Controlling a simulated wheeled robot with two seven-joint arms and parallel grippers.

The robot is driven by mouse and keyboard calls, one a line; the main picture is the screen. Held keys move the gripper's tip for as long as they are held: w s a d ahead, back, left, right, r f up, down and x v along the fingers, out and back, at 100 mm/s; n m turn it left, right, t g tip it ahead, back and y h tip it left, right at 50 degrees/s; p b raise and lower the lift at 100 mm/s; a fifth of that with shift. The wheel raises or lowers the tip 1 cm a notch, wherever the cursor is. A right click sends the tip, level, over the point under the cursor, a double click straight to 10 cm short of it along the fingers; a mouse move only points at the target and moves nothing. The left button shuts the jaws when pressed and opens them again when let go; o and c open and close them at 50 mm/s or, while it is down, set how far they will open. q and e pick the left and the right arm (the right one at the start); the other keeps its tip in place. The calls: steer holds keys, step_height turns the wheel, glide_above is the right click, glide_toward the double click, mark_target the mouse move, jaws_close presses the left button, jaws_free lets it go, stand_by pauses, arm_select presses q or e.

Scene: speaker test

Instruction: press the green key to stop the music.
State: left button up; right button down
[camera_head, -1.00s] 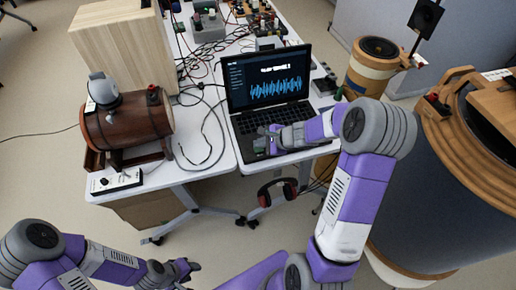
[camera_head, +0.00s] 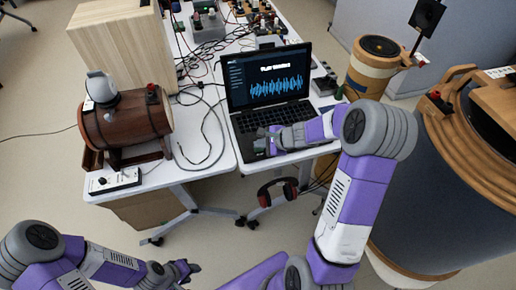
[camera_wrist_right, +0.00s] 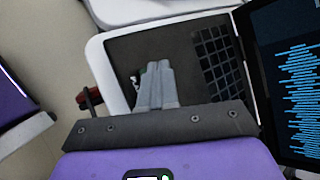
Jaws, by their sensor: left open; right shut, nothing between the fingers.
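An open black laptop (camera_head: 268,80) stands at the near end of the white table, with a blue waveform on its screen. My right gripper (camera_head: 263,138) is shut and empty, low over the laptop's front left palm rest. In the right wrist view its closed fingers (camera_wrist_right: 158,66) point at the dark palm rest, left of the keyboard (camera_wrist_right: 215,58). My left gripper (camera_head: 190,267) is open and empty, low and away from the table.
A wooden barrel (camera_head: 128,122) on a stand and a white control box (camera_head: 113,182) are left of the laptop, with loose cables (camera_head: 207,145) between. Red headphones (camera_head: 277,190) hang below the table's front edge. Large round speakers stand at the right.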

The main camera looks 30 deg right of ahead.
mark_target(261, 150)
steer(key=shift+f+b, duration=0.25)
steer(key=shift+b, duration=0.15)
stand_by(0.3)
steer(key=shift+r+p, duration=0.6)
steer(key=shift+r, duration=0.15)
step_height(261, 150, up, 6)
steer(key=p, duration=0.5)
stand_by(0.5)
